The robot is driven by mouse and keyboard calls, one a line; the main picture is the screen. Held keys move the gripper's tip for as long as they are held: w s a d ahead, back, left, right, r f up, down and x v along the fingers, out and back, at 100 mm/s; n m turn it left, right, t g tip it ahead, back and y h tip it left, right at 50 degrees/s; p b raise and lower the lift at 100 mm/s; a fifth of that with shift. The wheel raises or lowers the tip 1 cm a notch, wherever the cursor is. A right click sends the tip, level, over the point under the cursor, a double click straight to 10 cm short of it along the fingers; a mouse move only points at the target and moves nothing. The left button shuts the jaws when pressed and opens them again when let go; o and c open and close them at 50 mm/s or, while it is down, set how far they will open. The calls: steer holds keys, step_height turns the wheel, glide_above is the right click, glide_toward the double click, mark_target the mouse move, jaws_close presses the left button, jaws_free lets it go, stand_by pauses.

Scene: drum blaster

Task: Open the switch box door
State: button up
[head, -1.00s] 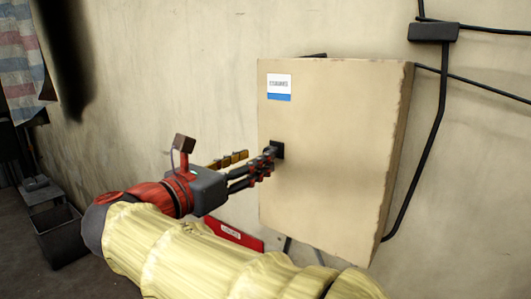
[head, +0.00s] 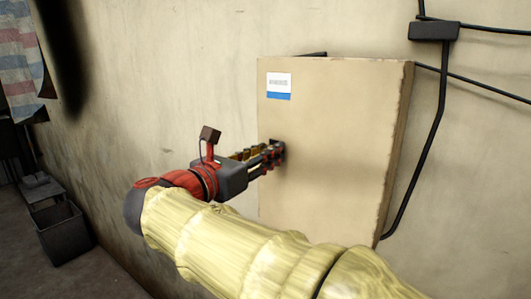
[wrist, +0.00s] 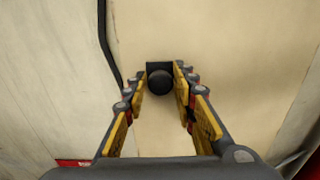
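The switch box (head: 335,150) is a tan box on the wall with a white and blue label (head: 279,86) at its upper left. Its door looks closed. A black knob on a dark square plate sits at the door's left side; the wrist view shows the knob (wrist: 160,83) between my fingertips. My gripper (head: 272,154) has yellow-padded fingers, one on each side of the knob and close against it. In the head view the fingers hide most of the knob.
Black cables run along the wall right of the box to a small black junction box (head: 433,31). A dark bin (head: 62,233) stands on the floor at the left, below a striped cloth (head: 20,70).

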steer(key=c, duration=0.6)
jaws_close()
